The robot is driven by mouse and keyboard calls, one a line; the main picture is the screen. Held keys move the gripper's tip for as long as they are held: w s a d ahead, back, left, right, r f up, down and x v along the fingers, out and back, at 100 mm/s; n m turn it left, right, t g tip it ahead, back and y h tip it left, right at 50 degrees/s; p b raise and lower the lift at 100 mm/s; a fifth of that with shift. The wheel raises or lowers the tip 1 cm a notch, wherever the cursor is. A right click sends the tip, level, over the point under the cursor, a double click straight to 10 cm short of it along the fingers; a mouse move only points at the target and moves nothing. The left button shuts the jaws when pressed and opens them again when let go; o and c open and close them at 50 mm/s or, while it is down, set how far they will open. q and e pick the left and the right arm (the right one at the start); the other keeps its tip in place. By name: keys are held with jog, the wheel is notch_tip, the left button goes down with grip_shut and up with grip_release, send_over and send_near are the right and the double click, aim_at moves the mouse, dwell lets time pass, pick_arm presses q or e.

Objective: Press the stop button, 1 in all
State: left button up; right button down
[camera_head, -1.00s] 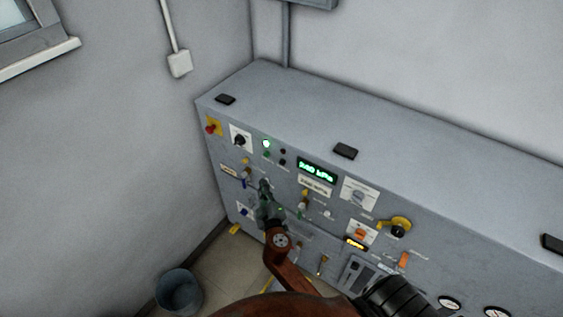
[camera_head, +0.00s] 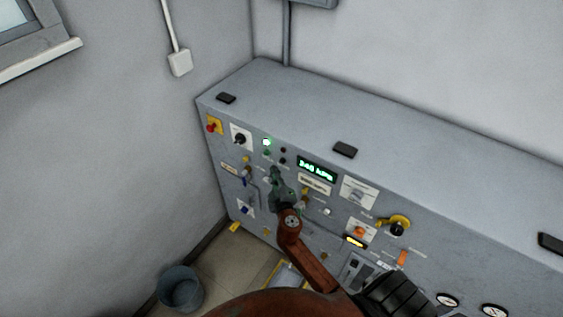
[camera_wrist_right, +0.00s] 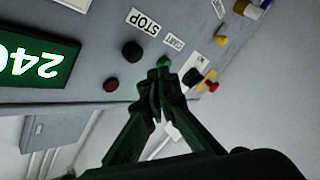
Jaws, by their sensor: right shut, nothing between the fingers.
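The stop button is a black round knob (camera_wrist_right: 132,51) beside the STOP label (camera_wrist_right: 143,21) in the right wrist view; it shows small and dark in the head view (camera_head: 283,161). A green button (camera_wrist_right: 163,62) with a START label (camera_wrist_right: 174,41) sits beside it. My right gripper (camera_head: 275,171) is shut and empty in front of the panel, just below these buttons in the head view. In the wrist view its fingertips (camera_wrist_right: 160,76) overlap the area by the green button, to the right of the black one. Contact cannot be told. My left gripper is not in view.
A dark red lamp (camera_wrist_right: 111,84) is near the black button. A green lamp (camera_head: 267,142) is lit. The green display (camera_head: 317,170) is to the right. A red knob on a yellow plate (camera_head: 212,126) is at the panel's left. A bucket (camera_head: 181,289) stands on the floor.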

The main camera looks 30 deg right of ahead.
jog(key=shift+w+d, duration=0.4)
jog(key=shift+d, duration=0.45)
dwell(0.9)
jog(key=shift+w+d, duration=0.15)
jog(key=shift+d, duration=0.2)
jog(key=shift+w+d+b, duration=0.15)
jog(key=shift+d+b, duration=0.15)
jog(key=shift+d, duration=0.2)
dwell(0.7)
jog(key=shift+a, duration=0.15)
jog(key=shift+s+a, duration=0.35)
jog(key=shift+a, duration=0.4)
jog(key=a, duration=0.1)
jog(key=s+a, duration=0.1)
jog(key=a, duration=0.1)
jog(key=s+a+b, duration=0.1)
jog(key=shift+a, duration=0.3)
